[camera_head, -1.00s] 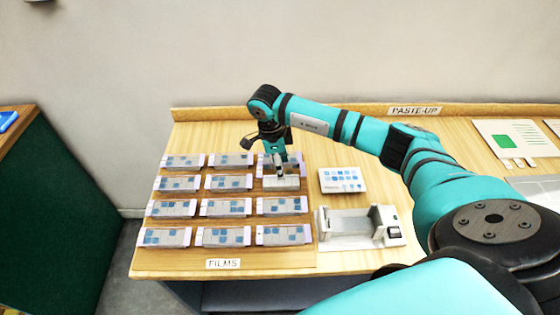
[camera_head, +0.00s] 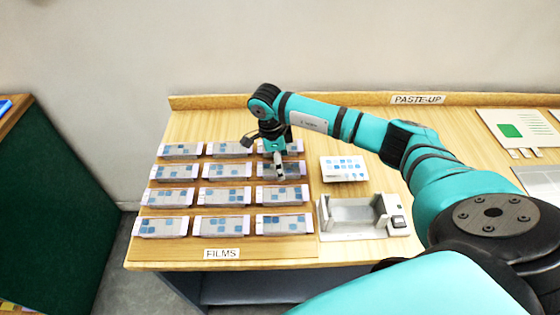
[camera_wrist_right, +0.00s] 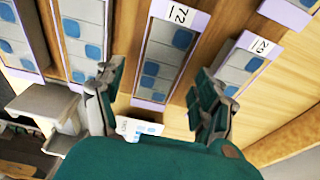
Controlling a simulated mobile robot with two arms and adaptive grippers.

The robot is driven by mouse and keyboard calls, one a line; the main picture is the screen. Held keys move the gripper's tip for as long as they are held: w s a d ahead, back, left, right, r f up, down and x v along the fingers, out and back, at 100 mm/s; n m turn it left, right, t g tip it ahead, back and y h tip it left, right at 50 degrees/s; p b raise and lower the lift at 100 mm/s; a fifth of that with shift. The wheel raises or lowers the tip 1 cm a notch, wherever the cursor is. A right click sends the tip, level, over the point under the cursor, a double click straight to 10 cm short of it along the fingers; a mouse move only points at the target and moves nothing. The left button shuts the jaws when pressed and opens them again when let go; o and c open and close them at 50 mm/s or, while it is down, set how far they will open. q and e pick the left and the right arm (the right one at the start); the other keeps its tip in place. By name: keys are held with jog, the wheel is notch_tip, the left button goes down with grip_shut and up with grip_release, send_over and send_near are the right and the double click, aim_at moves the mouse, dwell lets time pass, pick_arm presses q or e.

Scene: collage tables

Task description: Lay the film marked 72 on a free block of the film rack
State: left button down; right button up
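The film marked 72 (camera_wrist_right: 165,50) has lilac ends and blue patches. In the right wrist view it lies lengthwise ahead of and between my right gripper's fingers (camera_wrist_right: 158,85), which are spread apart and do not pinch it. In the head view my right gripper (camera_head: 280,178) is over the right column of the film rack (camera_head: 190,254), second row from the back, where a film (camera_head: 293,171) lies on the block, partly hidden by the gripper. Its number is not legible there. My left gripper is not in view.
Rows of other films (camera_head: 223,197) fill the rack; one marked 29 (camera_wrist_right: 243,65) lies beside 72. A blue-patterned card (camera_head: 343,168) and a grey-white fixture (camera_head: 352,214) stand to the right. A green-marked sheet (camera_head: 510,130) lies at far right.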

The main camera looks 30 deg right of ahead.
jog(key=shift+r, duration=0.2)
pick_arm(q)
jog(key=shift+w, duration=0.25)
pick_arm(e)
notch_tip(320, 180, up, 12)
jog(key=a, duration=0.1)
jog(key=shift+w+a+f, duration=0.25)
jog(key=shift+w, duration=0.2)
